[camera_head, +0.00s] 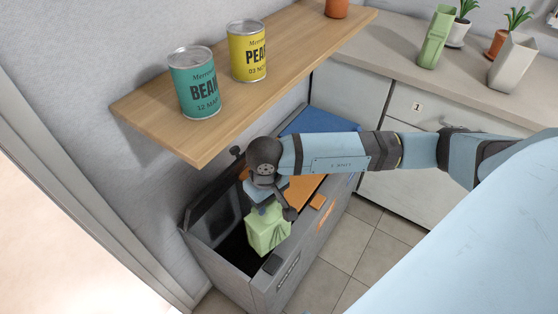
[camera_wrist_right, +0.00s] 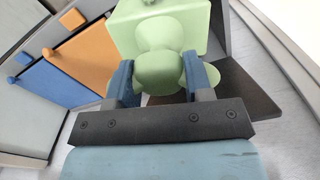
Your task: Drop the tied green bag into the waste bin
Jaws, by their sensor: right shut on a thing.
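The tied green bag (camera_head: 267,232) hangs from my right gripper (camera_head: 263,207) over the open dark compartment of the grey waste bin (camera_head: 268,292). In the right wrist view, the two blue fingers of the right gripper (camera_wrist_right: 163,78) are shut on the knotted neck of the bag (camera_wrist_right: 160,28). The bag's wide body lies beyond the fingers. I cannot tell how far its bottom is below the rim. The compartment's dark lid (camera_head: 208,208) is raised against the wall side. My left gripper is not in view.
An orange lid (camera_head: 302,189) and a blue lid (camera_head: 318,122) cover the bin's other compartments. A wooden shelf (camera_head: 150,112) with a teal can (camera_head: 195,85) and a yellow can (camera_head: 247,52) overhangs the bin's left side. A counter with plants and vases stands at the right.

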